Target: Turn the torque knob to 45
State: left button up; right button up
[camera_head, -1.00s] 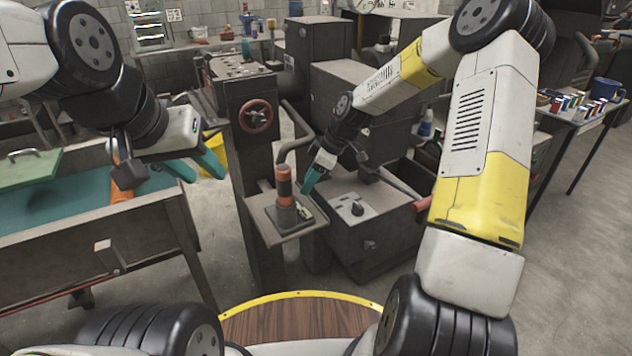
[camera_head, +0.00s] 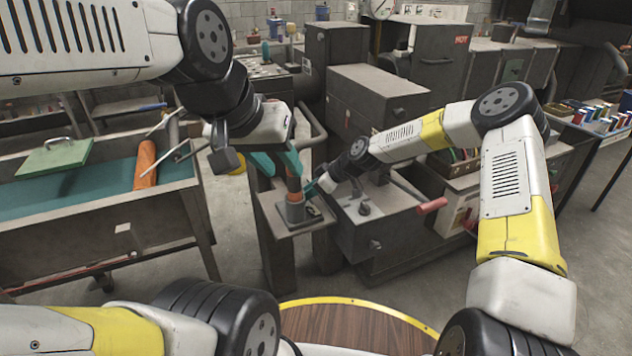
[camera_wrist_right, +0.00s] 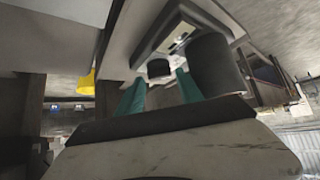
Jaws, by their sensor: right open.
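The torque device (camera_head: 292,214) stands on a small grey shelf, a dark base with an upright orange-and-grey cylinder (camera_head: 294,186). In the right wrist view I see its base with a small light panel (camera_wrist_right: 180,38), a large dark cylinder (camera_wrist_right: 215,66) and a small dark knob (camera_wrist_right: 158,68). My right gripper (camera_head: 314,188) is at the device's right side; its teal fingers (camera_wrist_right: 160,90) are apart, with the small knob seen between and beyond them. Contact cannot be told. My left gripper (camera_head: 285,172) is open at the cylinder's top, partly covering it. The dial setting is unreadable.
A grey box machine with a lever (camera_head: 432,206) stands right of the shelf (camera_head: 318,222). A trough (camera_head: 60,240) with an orange roll (camera_head: 145,165) is at the left. A table with colourful spools (camera_head: 592,118) is at the far right.

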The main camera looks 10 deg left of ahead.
jog(key=shift+w+a+f, duration=0.1)
jog(key=shift+a+f, duration=0.25)
grip_shut()
jog(key=shift+m+t, duration=0.6)
jog(key=shift+m, duration=0.2)
grip_release()
jog(key=shift+r, duration=0.15)
